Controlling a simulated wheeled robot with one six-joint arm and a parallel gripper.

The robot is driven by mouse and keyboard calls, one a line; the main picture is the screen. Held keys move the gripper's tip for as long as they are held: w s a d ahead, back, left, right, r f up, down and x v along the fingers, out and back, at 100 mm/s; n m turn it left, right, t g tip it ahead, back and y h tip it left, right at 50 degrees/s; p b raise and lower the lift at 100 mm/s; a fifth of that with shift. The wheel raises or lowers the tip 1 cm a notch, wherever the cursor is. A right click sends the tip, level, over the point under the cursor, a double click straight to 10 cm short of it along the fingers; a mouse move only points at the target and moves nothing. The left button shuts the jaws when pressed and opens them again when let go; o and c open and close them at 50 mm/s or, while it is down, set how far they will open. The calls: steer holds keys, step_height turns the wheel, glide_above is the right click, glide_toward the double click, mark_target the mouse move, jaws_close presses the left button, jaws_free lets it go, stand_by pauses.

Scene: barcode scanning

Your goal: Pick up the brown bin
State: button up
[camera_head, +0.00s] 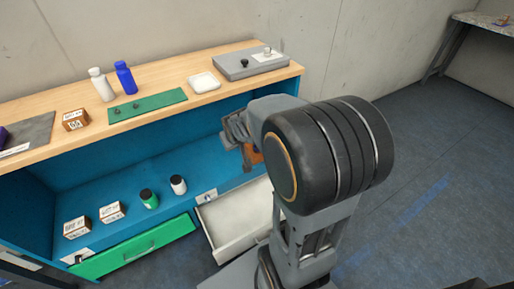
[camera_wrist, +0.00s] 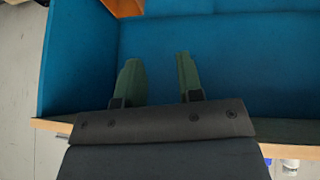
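An orange-brown object, likely the brown bin (camera_head: 254,154), sits at the right end of the blue shelf, mostly hidden behind my arm. In the wrist view an orange-brown piece (camera_wrist: 122,6) shows at the top edge, cut off by the frame. My gripper (camera_wrist: 157,62) points into the blue shelf, with two green fingers apart and nothing between them. The orange-brown piece lies beyond the fingertips, up and to the left in the wrist view. In the head view my arm hides the fingertips.
The blue shelf (camera_head: 150,175) holds two small boxes, a green bottle (camera_head: 149,199) and a white bottle (camera_head: 178,185). A white drawer (camera_head: 238,222) stands open below my arm. The wooden top (camera_head: 150,82) above holds bottles, a green mat and a grey box.

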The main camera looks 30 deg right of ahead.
steer(key=w+d+f+t+b, duration=0.2)
steer(key=w+d+f+t, duration=0.1)
steer(key=w+d+f, duration=0.75)
steer(key=t+y+b, duration=0.1)
steer(key=t+b, duration=0.1)
steer(key=t, duration=0.2)
glide_toward(247, 147)
steer(key=x, duration=0.1)
steer(key=b+x, duration=0.1)
steer(key=x, duration=0.2)
steer(key=shift+d+f+b, duration=0.1)
steer(key=shift+d+b, duration=0.2)
steer(key=shift+a+b+x, duration=0.15)
steer(key=shift+b+x, duration=0.4)
steer(key=shift+x, duration=0.95)
steer(key=shift+a+b+x, duration=0.1)
steer(key=shift+b+x, duration=0.4)
steer(key=shift+x, duration=1.05)
steer(key=shift+w, duration=0.1)
steer(key=shift+c, duration=0.4)
jaws_close()
steer(key=shift+d+r, duration=0.1)
steer(key=shift+r, duration=0.1)
